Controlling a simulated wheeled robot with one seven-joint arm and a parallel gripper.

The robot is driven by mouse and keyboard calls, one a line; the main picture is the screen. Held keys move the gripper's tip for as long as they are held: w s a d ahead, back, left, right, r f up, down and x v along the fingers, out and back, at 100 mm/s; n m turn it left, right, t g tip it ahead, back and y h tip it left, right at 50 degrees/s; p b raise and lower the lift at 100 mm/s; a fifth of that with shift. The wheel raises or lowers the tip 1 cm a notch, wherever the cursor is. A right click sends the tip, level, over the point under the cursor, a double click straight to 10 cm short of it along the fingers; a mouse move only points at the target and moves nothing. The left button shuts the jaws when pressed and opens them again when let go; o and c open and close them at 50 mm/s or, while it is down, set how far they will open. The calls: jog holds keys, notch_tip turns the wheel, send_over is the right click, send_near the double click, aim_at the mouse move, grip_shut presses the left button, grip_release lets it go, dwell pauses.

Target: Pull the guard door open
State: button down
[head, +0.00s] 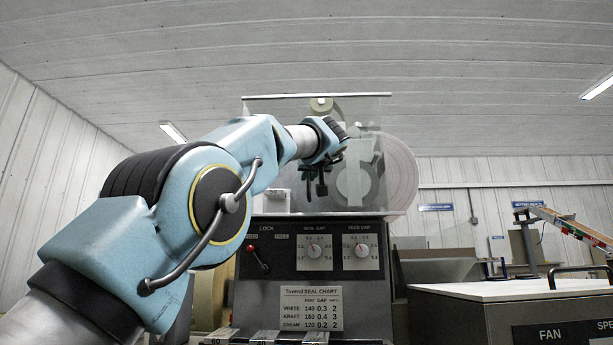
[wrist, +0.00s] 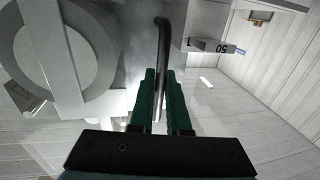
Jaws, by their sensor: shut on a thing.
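The guard door (head: 270,118) is a clear panel across the upper front of the machine, with rolls and round parts showing through it. It looks closed, though its exact angle is hard to tell. My gripper (head: 315,183) is in front of the panel. In the wrist view, my gripper's green fingers (wrist: 160,82) are shut on a dark bar handle (wrist: 162,42), which runs up between them and bends at its top. The handle is mostly hidden by my gripper in the head view.
Below the door is a dark control panel (head: 311,282) with two dials and a red-knobbed lock lever (head: 257,256). A large pale roll (head: 401,172) stands behind at the right. A white-topped counter (head: 490,290) is at the right. My arm covers the left.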

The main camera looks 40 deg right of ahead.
jog(key=c, duration=1.2)
grip_release()
jog(key=shift+o, duration=0.2)
jog(key=b+v, duration=0.5)
jog(key=v, duration=0.5)
jog(key=shift+s+a, duration=0.2)
jog(key=shift+s, duration=0.15)
